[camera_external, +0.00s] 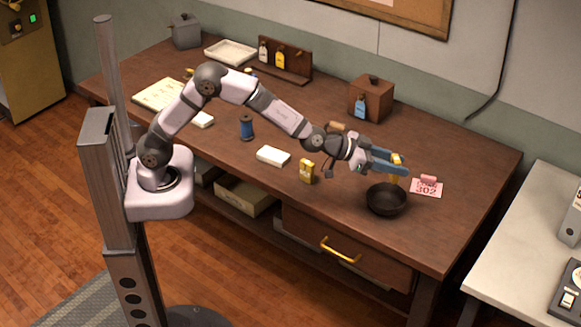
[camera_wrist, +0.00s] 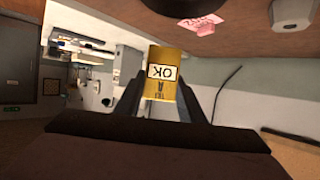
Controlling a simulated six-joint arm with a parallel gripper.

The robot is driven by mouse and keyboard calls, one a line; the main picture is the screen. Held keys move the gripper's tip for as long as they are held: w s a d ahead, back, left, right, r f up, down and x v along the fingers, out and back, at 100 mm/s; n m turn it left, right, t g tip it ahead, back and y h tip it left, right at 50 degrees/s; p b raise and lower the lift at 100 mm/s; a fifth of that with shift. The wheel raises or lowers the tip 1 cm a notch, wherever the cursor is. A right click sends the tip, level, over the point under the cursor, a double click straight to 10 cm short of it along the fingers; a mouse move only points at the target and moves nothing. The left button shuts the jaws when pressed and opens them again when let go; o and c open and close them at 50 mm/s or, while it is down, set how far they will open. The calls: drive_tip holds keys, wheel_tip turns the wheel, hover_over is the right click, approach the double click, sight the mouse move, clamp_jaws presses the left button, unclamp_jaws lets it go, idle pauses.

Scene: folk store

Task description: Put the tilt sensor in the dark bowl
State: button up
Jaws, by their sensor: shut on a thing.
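My gripper (camera_external: 390,161) is shut on a small yellow block and holds it in the air above the table, over the far side of the dark bowl. In the wrist view the yellow block (camera_wrist: 161,73) sits between the fingertips, with a white "OK" label and smaller dark print that I cannot fully read. I take it for the tilt sensor, though no print confirms this. The dark bowl (camera_external: 386,201) stands upright on the table just below my gripper and looks empty. Another yellow block (camera_external: 306,171) stands on the table to the left of the bowl.
A pink tag marked 302 (camera_external: 427,188) lies right of the bowl, near the table's edge. A white box (camera_external: 273,156) and a blue spool (camera_external: 247,127) are further left. A brown box with a blue tag (camera_external: 370,101) stands behind my gripper.

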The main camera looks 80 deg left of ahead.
drive_tip(key=shift+s+d, duration=0.15)
drive_tip(key=shift+d, duration=0.3)
drive_tip(key=shift+s+a+f+n+y, duration=0.15)
drive_tip(key=shift+a+f, duration=0.1)
drive_tip(key=shift+a, duration=0.25)
drive_tip(key=shift+s+a+f+n+y, duration=0.1)
drive_tip(key=shift+a+f+n+y, duration=0.1)
drive_tip(key=shift+a, duration=0.3)
approach(403, 196)
drive_tip(key=shift+r+x, duration=0.1)
drive_tip(key=shift+x, duration=0.95)
drive_tip(key=shift+r+x, duration=0.15)
drive_tip(key=shift+x, duration=0.95)
drive_tip(key=shift+w+f, duration=0.1)
drive_tip(key=shift+f, duration=0.1)
drive_tip(key=o, duration=0.8)
